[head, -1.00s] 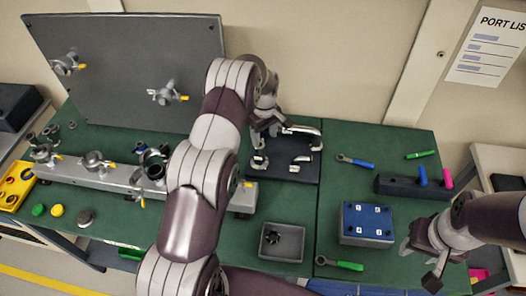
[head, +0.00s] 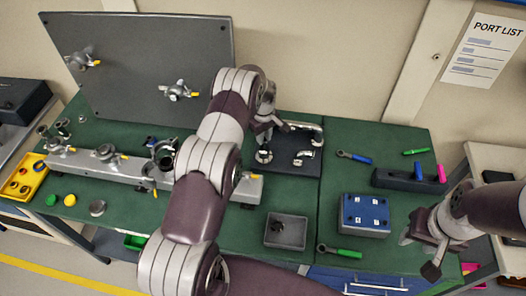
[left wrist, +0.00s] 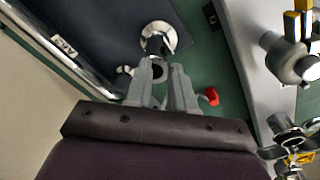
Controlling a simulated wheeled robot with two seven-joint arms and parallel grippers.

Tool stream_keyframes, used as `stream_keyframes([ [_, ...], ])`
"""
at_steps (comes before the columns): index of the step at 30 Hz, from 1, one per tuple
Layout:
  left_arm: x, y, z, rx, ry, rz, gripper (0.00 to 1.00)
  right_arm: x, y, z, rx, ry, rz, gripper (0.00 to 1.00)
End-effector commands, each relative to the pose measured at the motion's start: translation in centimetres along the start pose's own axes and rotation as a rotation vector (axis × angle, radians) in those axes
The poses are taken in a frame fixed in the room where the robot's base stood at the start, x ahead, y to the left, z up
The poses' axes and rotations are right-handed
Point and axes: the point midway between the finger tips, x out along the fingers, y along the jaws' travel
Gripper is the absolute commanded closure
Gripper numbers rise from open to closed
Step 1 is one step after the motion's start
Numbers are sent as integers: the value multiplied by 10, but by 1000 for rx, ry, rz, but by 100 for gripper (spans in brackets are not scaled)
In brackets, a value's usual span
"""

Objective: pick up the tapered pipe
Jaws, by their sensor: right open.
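A short silver tapered pipe (head: 264,156) with a wide flange appears to stand on the dark mat (head: 285,168). It also shows as a pale flanged piece (left wrist: 158,38) just beyond the fingertips in the left wrist view. My left gripper (head: 268,132) is over the mat, just behind the pipe in the head view. In the left wrist view its fingers (left wrist: 163,78) are apart, with a dark round opening between their tips; contact cannot be told. My right gripper (head: 428,252) is open and empty near the bench's front right.
Elbow pipes (head: 304,154) lie on the mat right of the tapered pipe. A grey rail with clamps (head: 105,152) stands to the left, before an upright panel (head: 130,60). A grey tray (head: 287,233), blue box (head: 365,214) and wrenches occupy the front and right.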

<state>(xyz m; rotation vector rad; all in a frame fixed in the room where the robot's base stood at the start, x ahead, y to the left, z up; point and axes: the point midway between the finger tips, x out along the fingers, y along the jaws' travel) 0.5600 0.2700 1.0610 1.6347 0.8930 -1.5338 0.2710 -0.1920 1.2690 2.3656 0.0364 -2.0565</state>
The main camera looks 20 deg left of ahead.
Motion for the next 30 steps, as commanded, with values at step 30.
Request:
stream_keyframes([
  [30, -83, -54, 100, 3, -23, -27, 100, 78, 0, 9, 0, 0, 0, 57],
])
